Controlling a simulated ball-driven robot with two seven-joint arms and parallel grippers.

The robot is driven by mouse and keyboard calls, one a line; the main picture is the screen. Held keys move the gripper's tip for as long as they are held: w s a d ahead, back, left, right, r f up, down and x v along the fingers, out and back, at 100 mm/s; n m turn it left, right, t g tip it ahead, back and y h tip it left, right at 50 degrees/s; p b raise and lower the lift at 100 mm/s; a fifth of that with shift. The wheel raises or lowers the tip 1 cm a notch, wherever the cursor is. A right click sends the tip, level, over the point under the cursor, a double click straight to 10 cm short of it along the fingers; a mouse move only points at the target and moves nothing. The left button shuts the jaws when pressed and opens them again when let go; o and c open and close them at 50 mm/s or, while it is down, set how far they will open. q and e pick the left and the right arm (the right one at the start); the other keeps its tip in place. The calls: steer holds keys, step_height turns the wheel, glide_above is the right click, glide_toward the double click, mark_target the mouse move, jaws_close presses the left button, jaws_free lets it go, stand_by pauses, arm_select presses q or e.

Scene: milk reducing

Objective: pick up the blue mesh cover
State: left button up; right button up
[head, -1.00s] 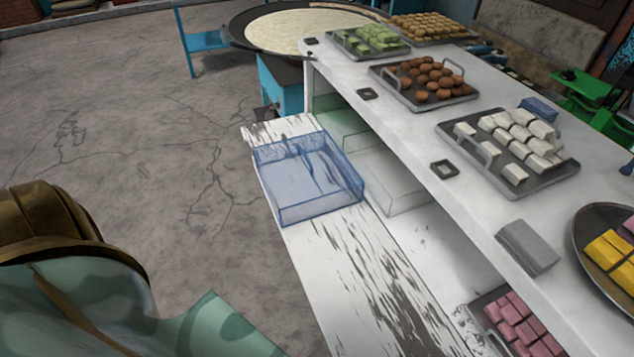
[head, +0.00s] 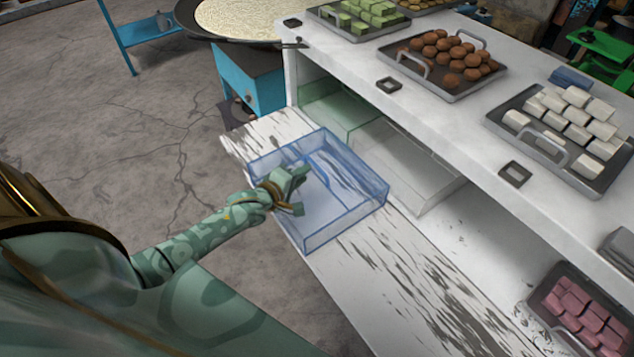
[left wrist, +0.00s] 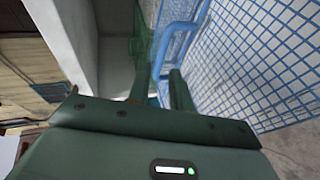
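The blue mesh cover (head: 350,212) is a see-through, box-shaped cover on the worn white ledge in the head view. It also fills the right of the left wrist view as a blue wire grid (left wrist: 270,55), with a thick blue bar (left wrist: 180,38) as a handle. My left gripper (head: 300,187) is over the near left part of the cover. In the left wrist view its two fingers (left wrist: 160,82) stand apart, and the bar runs down toward the gap between them. Whether they touch the bar is unclear. My right gripper is out of view.
The white counter (head: 440,110) rises right of the ledge, with trays of brown balls (head: 445,62) and white blocks (head: 570,125). Clear boxes (head: 400,165) sit on the shelf below it. A pink-block tray (head: 580,315) is at lower right. The ledge's front (head: 380,290) is clear.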

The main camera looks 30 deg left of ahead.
mark_target(313, 177)
arm_select(q)
steer(key=shift+w+f, duration=0.25)
steer(key=shift+w, duration=0.35)
steer(key=b+x, duration=0.2)
steer(key=x, duration=0.3)
steer(key=shift+s+a+f, duration=0.1)
steer(key=shift+f, duration=0.1)
steer(key=shift+r, duration=0.15)
jaws_close()
